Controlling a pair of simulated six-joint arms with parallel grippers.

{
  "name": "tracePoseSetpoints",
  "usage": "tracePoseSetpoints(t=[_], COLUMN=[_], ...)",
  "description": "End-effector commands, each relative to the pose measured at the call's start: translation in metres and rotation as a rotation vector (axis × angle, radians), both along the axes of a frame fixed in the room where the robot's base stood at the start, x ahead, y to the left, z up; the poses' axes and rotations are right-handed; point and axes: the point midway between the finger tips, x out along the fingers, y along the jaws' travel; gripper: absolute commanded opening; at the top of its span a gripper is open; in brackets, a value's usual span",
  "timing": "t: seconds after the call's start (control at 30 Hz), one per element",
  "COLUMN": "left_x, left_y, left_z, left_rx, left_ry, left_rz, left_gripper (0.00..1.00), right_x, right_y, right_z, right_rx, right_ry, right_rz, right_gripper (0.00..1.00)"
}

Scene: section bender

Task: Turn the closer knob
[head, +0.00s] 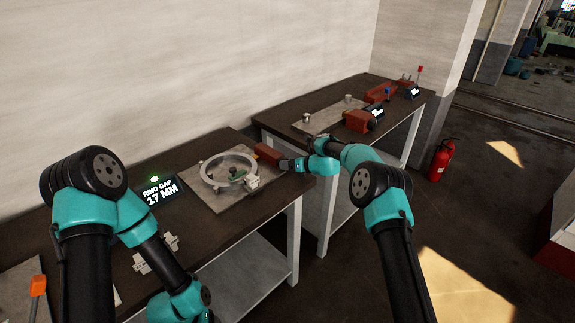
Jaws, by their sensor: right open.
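The ring closer stands on a grey plate (192,196) on the near bench. A pale metal ring (208,176) lies on it, and a red-brown block (266,153) sits at its right end. A small pale fitting (252,183) is at the ring's right side. My right gripper (284,164) is open at the right end of the red-brown block. The closer knob is too small or covered by the gripper to make out, and I cannot tell whether the fingers touch it. My left gripper is out of view below the bottom edge.
A display (160,192) reads "RING GAP 17 MM" left of the plate. A pale metal part (156,255) lies near the front edge. A second bench (335,98) with red-brown units stands behind. A red fire extinguisher (441,160) stands on the floor at right.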

Motion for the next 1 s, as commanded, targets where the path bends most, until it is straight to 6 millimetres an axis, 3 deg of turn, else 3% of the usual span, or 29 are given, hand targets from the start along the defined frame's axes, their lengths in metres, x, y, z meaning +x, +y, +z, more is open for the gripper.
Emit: tracePoseSetpoints(t=[0.47, 0.8, 1.0], left_x=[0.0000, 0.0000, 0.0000], left_y=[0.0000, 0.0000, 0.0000], left_z=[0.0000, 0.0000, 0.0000], left_rx=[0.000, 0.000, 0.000], left_ry=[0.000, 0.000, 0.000], left_rz=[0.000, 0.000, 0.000], left_gripper=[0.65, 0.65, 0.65], right_x=[0.0063, 0.0061, 0.0058], right_y=[0.0086, 0.0087, 0.0092], right_z=[-0.0042, -0.0042, -0.0040], right_rx=[0.000, 0.000, -0.021], right_ry=[0.000, 0.000, -0.019], right_rz=[-0.001, -0.001, 0.000], right_gripper=[0.66, 0.34, 0.33])
